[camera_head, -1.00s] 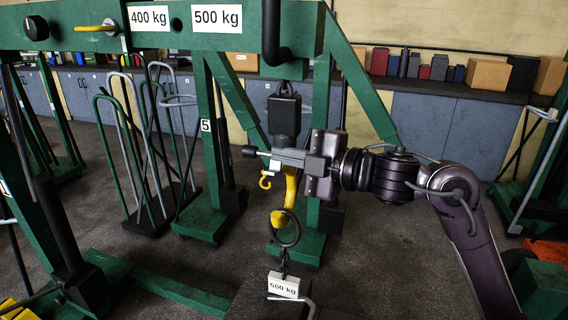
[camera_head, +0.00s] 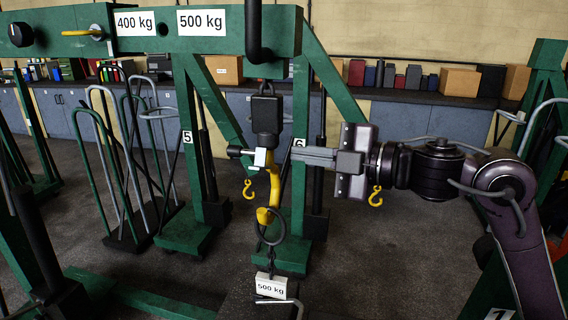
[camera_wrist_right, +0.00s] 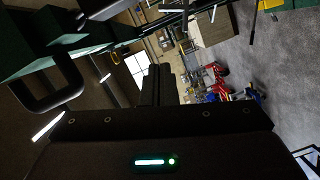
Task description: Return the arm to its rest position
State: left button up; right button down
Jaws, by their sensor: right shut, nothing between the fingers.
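My right arm comes in from the right in the head view. Its gripper (camera_head: 284,157) points left, its fingers closed together and empty. The fingertips are close to the yellow crane hook (camera_head: 272,170); the head view does not show clearly whether they touch. The hook hangs under a black block (camera_head: 267,115). A dark ring (camera_head: 270,228) sits at the hook's lower end, above a weight with a "500 kg" label (camera_head: 271,286). In the right wrist view, the dark closed fingers (camera_wrist_right: 158,80) show in the middle. My left gripper is not in view.
A green crane beam (camera_head: 150,43) with "400 kg" and "500 kg" labels crosses the upper left. Green posts (camera_head: 283,190) stand behind the hook. Hose-like stands (camera_head: 130,160) are at left. A shelf with boxes (camera_head: 460,82) runs along the back wall.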

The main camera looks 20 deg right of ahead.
notch_tip(320, 180, down, 25)
jog(key=m+h, duration=1)
jog(key=m, duration=0.4)
jog(key=s+a+f+m+g+h, duration=0.1)
jog(key=s+f+m+g, duration=0.7)
jog(key=s+f, duration=1.05)
notch_tip(320, 180, down, 28)
jog(key=s+n+g, duration=0.1)
jog(key=s+g, duration=0.1)
jog(key=s, duration=0.1)
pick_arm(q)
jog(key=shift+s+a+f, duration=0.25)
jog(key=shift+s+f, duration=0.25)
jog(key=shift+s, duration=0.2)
pick_arm(e)
jog(key=s+d+f, duration=0.1)
jog(key=s+f, duration=0.8)
jog(key=s+d+f+g, duration=0.1)
jog(key=s+d+f, duration=0.1)
jog(key=s+f, duration=0.7)
jog(key=shift+s+d+f+h, duration=0.25)
jog(key=shift+s+f+h, duration=0.05)
jog(key=shift+s, duration=0.35)
